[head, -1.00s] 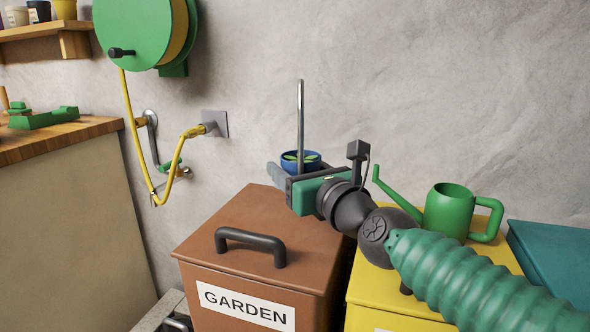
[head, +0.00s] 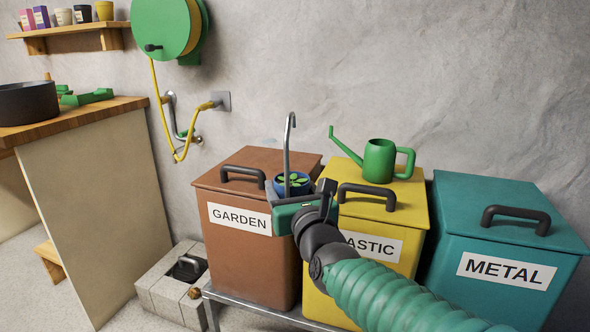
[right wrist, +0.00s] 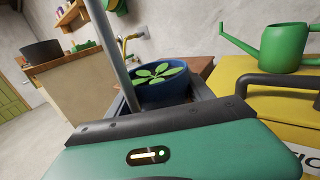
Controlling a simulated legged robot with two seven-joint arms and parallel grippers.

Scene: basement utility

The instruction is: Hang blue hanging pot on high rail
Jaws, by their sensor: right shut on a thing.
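The blue hanging pot (head: 293,184) holds a green leafy plant, and a grey hooked rod (head: 289,142) rises from it. My right gripper (head: 291,197) is shut on the pot, which appears upright in front of the brown bin's lid. In the right wrist view the pot (right wrist: 163,92) sits between the dark fingers, with the rod (right wrist: 113,50) rising at its left. The exact contact is partly hidden. The high rail is not in view in any frame. My left gripper is not in view.
Brown GARDEN (head: 240,250), yellow PLASTIC (head: 408,225) and teal METAL (head: 500,225) bins stand along the wall. A green watering can (head: 380,161) is on the yellow lid. A hose reel (head: 165,28) hangs at upper left, above a counter's right end (head: 100,110). The upper right wall is bare.

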